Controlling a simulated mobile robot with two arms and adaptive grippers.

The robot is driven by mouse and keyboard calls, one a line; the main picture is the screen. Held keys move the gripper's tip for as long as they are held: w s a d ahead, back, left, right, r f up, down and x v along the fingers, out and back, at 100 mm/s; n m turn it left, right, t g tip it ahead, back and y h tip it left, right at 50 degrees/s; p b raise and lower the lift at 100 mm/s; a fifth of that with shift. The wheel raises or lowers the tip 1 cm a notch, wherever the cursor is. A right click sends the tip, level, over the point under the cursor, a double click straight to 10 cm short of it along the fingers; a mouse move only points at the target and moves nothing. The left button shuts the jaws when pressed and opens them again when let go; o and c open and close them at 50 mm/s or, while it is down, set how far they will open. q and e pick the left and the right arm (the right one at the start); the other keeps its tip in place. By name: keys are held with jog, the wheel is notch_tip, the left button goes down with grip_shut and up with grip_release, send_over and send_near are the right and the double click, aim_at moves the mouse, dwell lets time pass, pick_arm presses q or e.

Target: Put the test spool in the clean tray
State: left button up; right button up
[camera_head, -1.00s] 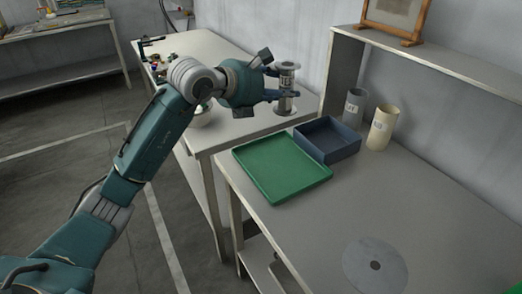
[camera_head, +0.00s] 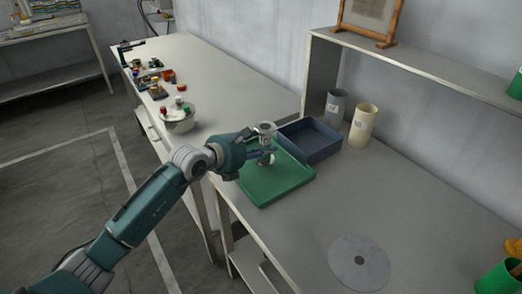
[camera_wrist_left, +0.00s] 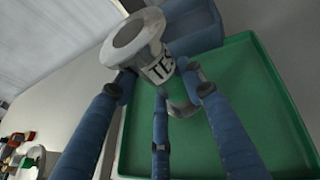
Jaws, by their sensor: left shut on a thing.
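The test spool (camera_head: 267,130) is a grey metal spool with wide end discs. In the left wrist view the spool (camera_wrist_left: 157,67) has a white label reading "TES", the rest hidden. My left gripper (camera_head: 262,152) is shut on it and holds it over the green tray (camera_head: 290,190). In the left wrist view my gripper's blue fingers (camera_wrist_left: 163,95) close around the spool, with the green tray (camera_wrist_left: 275,120) behind it. I cannot tell whether the spool touches the tray. No writing shows on the green tray. My right gripper is not in view.
A dark blue tray (camera_head: 325,152) adjoins the green tray at the back. A grey cup (camera_head: 335,106) and a cream cup (camera_head: 363,125) stand behind it. A flat grey disc (camera_head: 359,263) lies on the front bench.

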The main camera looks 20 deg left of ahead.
pick_arm(q)
notch_tip(320, 180, down, 2)
jog(key=shift+f, duration=0.3)
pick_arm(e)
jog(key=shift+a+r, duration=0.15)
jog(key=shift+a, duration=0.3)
pick_arm(q)
jog(key=shift+f, duration=0.1)
